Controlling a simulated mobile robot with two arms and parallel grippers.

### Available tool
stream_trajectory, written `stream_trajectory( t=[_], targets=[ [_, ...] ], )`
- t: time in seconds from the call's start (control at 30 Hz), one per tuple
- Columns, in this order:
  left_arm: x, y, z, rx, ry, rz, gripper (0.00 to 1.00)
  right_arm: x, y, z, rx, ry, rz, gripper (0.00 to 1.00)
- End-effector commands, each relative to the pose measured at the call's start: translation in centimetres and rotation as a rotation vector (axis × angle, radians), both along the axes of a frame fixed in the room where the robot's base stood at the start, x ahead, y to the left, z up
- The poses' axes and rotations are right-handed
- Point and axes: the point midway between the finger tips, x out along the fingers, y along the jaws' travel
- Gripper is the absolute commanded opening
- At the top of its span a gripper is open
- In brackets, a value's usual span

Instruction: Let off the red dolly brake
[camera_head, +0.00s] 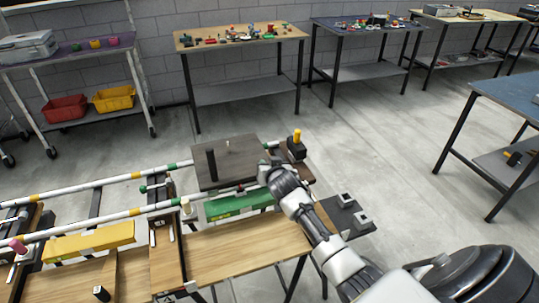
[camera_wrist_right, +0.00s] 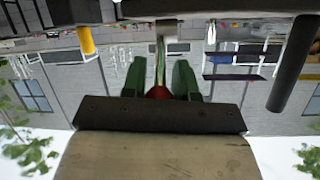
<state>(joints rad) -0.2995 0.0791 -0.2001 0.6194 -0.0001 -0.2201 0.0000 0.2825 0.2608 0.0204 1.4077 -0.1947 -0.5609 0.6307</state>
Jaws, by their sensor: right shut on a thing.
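The dolly (camera_head: 228,160) is a dark flat board with a black post, on the white rails in the head view. In the head view my right gripper (camera_head: 266,170) is at the dolly's right side and hides the brake. My left gripper is out of view.
An orange-topped post on a black block (camera_head: 297,147) stands close to the dolly's right. A green box (camera_head: 238,203) and a yellow box (camera_head: 90,241) lie beside the rails. A wooden bench (camera_head: 245,248) is in front. Tables stand behind, with open floor between.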

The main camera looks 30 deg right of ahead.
Motion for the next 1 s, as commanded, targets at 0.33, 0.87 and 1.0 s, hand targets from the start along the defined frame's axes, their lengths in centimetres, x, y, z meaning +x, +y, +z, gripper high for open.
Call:
stream_trajectory(
  t=[0.33, 0.87, 1.0],
  targets=[
    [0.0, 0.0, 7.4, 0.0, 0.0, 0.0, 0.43, 1.4, -0.3, 2.2, 0.065, 0.265, 0.0, 0.0],
    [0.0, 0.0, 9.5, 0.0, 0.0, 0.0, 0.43, 3.3, -0.8, 2.2, 0.167, 0.692, 0.0, 0.0],
    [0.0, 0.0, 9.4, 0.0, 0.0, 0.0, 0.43, 3.4, -0.8, 2.2, 0.183, 0.759, 0.001, 0.0]
  ],
)
